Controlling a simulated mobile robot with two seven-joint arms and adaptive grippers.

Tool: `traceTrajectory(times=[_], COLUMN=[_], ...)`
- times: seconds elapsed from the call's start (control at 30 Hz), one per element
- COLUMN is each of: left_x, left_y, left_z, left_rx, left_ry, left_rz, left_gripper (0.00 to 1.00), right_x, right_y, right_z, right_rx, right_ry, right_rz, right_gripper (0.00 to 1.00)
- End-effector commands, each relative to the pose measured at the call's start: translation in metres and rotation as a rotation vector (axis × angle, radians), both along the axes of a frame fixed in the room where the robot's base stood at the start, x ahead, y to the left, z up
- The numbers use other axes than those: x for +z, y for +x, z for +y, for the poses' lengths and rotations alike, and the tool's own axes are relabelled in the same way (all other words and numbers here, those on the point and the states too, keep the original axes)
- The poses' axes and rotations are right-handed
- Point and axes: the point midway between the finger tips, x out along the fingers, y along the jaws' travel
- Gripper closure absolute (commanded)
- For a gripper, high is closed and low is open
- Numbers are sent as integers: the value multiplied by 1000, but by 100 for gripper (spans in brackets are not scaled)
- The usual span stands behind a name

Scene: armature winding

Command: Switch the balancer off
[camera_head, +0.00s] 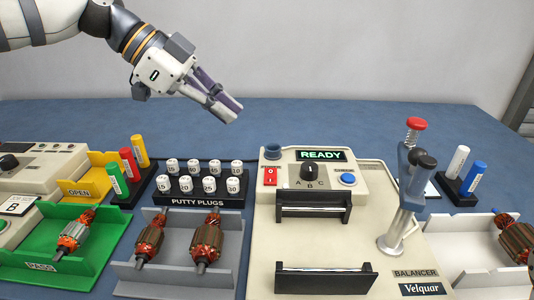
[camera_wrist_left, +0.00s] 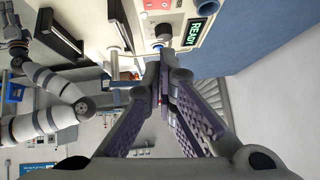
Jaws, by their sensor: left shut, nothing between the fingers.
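The balancer (camera_head: 340,245) is a cream machine with the labels BALANCER and Velquar. Its display (camera_head: 320,155) is lit and reads READY; the display also shows in the left wrist view (camera_wrist_left: 201,29). A red rocker switch (camera_head: 270,176) marked with white signs sits at the left of its panel. Which half is pressed is too small to tell. A black A-B-C knob (camera_head: 309,171) and a blue button (camera_head: 347,178) are to its right. My left gripper (camera_head: 235,112) is shut and empty, above and behind the panel, apart from the switch. My right gripper is not seen.
Left of the balancer stand a putty plug rack (camera_head: 200,190), a grey tray (camera_head: 128,273) with two armatures and a green tray (camera_head: 30,265). A clamp post with a red knob (camera_head: 416,124) rises at right. The blue table behind the panel is clear.

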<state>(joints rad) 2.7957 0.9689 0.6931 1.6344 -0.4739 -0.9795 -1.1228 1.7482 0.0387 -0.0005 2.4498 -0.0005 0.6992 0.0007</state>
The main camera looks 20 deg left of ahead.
Motion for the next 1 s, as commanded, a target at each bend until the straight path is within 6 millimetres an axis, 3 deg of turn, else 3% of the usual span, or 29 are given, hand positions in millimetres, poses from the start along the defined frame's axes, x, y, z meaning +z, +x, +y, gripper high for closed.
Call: traceTrajectory(times=[0.17,0.57,0.8,1.0], left_x=[-14,-76,-106,-110], left_y=[4,28,32,33], left_z=[-10,-67,-65,-64], left_rx=[-2,-3,1,0], left_ry=[2,2,0,0], left_rz=[6,7,2,0], left_gripper=[100,100,100,100], right_x=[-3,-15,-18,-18], right_y=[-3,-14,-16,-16], right_z=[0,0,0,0], right_rx=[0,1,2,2], right_ry=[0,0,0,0], right_rz=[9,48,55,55], right_gripper=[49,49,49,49])
